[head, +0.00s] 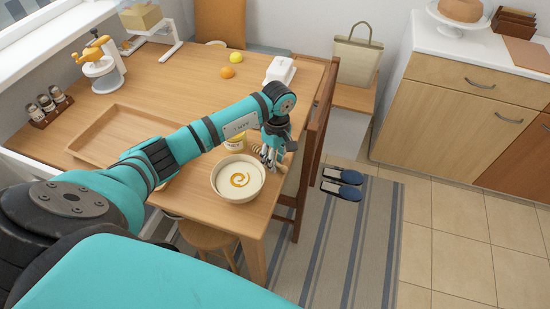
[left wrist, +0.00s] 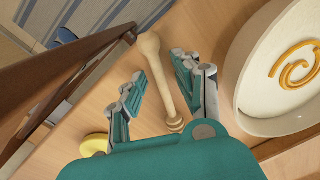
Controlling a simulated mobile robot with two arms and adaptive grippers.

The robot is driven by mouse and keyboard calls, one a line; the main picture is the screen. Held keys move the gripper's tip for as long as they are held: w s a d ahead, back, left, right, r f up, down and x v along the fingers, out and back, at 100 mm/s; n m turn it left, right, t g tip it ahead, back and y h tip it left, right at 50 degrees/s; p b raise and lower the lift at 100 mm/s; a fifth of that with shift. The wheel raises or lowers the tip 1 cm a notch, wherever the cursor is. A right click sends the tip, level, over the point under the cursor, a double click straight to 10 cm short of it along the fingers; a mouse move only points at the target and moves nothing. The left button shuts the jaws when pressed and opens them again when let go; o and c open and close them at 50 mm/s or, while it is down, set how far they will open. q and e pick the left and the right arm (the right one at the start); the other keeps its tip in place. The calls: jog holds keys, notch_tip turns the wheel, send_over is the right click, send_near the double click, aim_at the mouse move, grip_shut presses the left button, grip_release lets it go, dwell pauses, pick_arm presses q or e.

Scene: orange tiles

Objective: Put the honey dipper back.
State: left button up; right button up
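The honey dipper (left wrist: 161,75) is pale wood with a rounded knob at one end and a grooved head at the other. In the left wrist view it lies between the fingers of my left gripper (left wrist: 159,73), with a gap on both sides. This gripper (head: 269,160) is open, low over the table's right edge in the head view, just right of the bowl. The cream bowl (head: 238,189) holds a pale content with an amber swirl; it also shows in the left wrist view (left wrist: 250,85). A jar with a yellow label (head: 235,141) stands partly hidden behind my arm. My right gripper is not in view.
A wooden tray (head: 98,124) lies on the table at left. A wooden chair (head: 318,135) stands close against the right edge. A yellow round thing (left wrist: 95,145) is near the left finger. A white butter dish (head: 280,70), lemon (head: 236,57) and orange (head: 227,72) are farther back.

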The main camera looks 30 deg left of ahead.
pick_arm(q)
jog(key=shift+r, duration=0.15)
jog(key=shift+w+r, duration=0.1)
jog(key=shift+r, duration=0.15)
notch_tip(320, 180, up, 11)
jog(key=b, duration=0.1)
jog(key=shift+w+r+b, duration=0.2)
jog(key=shift+w+b, duration=0.15)
